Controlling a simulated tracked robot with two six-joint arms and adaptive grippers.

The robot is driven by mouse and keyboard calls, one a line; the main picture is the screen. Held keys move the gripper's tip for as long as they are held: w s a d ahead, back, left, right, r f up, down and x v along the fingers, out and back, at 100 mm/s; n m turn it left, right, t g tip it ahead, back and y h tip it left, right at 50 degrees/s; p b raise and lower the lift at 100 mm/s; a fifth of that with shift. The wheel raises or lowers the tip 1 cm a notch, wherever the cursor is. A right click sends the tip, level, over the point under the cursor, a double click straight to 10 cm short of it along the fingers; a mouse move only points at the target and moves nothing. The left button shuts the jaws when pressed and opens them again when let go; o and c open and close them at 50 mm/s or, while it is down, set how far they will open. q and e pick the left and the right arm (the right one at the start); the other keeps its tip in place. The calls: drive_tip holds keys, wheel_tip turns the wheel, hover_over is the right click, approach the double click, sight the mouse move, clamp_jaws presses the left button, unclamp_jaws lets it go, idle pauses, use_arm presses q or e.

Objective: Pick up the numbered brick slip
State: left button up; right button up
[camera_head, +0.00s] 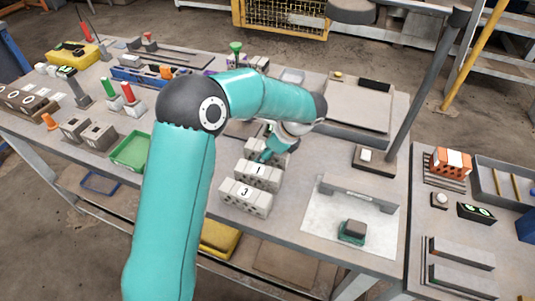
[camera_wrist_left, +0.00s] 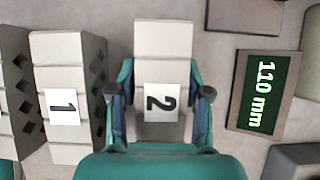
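A light grey brick with a label reading 2 (camera_wrist_left: 163,55) is in the middle of the left wrist view. The two fingers of my left gripper (camera_wrist_left: 162,100) stand on either side of it, very close to its sides; I cannot tell whether they press on it. In the head view my left gripper (camera_head: 268,156) points down behind the brick labelled 1 (camera_head: 258,172); the brick labelled 2 is mostly hidden there. Brick 1 also shows in the left wrist view (camera_wrist_left: 62,75), left of the gripper. The brick labelled 3 (camera_head: 245,196) stands in front of it. My right gripper is not in view.
A sign reading 110 mm (camera_wrist_left: 262,92) lies right of the gripper. A green tray (camera_head: 130,152) is left of my arm. A white mat (camera_head: 320,228) with a green-based block (camera_head: 352,231) is at the front right. Bricks crowd the gripper's left side.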

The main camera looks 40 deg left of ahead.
use_arm(q)
drive_tip(key=shift+f, duration=0.1)
clamp_jaws()
